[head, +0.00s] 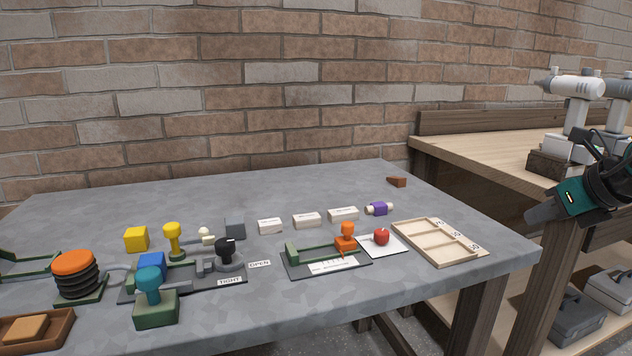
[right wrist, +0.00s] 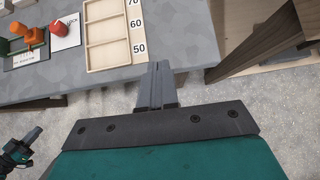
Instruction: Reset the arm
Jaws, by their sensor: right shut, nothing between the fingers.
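My right gripper (head: 532,215) is at the right of the head view, beyond the right edge of the grey table (head: 330,195), in front of the wooden bench. In the right wrist view its fingers (right wrist: 157,72) are together with nothing between them. They point toward the table's edge, near the wooden tray, apart from it as far as I can tell. A small teal and black gripper, likely my left one (right wrist: 32,138), shows at the lower left of the right wrist view, over the floor. Its jaws are too small to read. It is not in the head view.
Clamps, blocks and stamps fill the left and middle. The wooden bench (head: 470,152) holds white and grey tools (head: 575,86).

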